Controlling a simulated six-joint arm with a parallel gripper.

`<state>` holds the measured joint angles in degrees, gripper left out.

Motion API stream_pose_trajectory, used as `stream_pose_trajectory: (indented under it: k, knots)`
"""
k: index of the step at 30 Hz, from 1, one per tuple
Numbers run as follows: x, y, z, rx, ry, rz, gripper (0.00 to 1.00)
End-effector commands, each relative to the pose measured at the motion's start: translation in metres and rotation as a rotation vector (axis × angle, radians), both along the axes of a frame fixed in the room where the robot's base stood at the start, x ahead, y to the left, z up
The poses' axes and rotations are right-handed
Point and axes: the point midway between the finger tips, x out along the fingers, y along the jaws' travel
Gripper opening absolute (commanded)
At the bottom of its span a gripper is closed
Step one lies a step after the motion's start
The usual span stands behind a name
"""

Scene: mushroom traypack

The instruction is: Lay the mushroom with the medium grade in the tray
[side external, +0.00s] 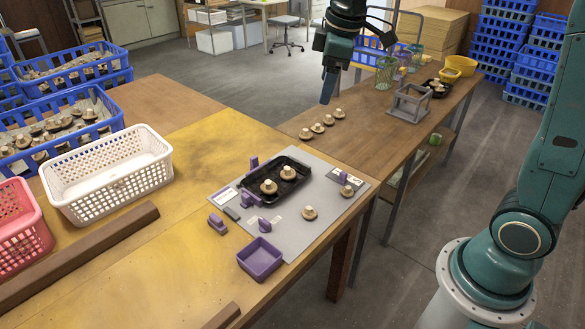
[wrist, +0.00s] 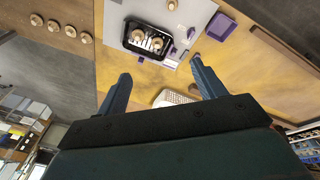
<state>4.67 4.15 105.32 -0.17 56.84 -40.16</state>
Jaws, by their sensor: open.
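A black tray (side external: 262,203) lies on a grey mat (side external: 290,240), with two mushrooms (side external: 268,187) (side external: 288,172) standing in it. Two more mushrooms are on the mat outside the tray: one (side external: 309,212) to its right and front, one (side external: 347,191) near the mat's right edge. Several mushrooms (side external: 317,128) stand in a row on the brown table. I cannot tell which one is medium grade. My gripper (side external: 327,92) is above the brown table, behind the tray and apart from all mushrooms. In the wrist view my gripper (wrist: 162,82) is open and empty; the tray (wrist: 128,44) shows beyond its fingertips.
A purple box (side external: 260,258) and small purple blocks (side external: 218,223) surround the tray. A white basket (side external: 108,180), a pink basket (side external: 22,222) and blue crates (side external: 62,72) stand left. A grey frame (side external: 409,103) and a green glass (side external: 386,72) stand on the brown table.

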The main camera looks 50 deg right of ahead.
Motion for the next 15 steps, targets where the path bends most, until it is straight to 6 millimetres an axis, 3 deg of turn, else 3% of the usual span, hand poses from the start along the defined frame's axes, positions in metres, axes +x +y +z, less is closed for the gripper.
stream_pose_trajectory:
  k: [7, 15]
  knots:
    - [-0.061, 0.012, 0.021, 0.041, -0.07, -0.145, 0.69]
    - [-0.126, 0.022, 0.025, 0.1, -0.139, -0.303, 0.69]
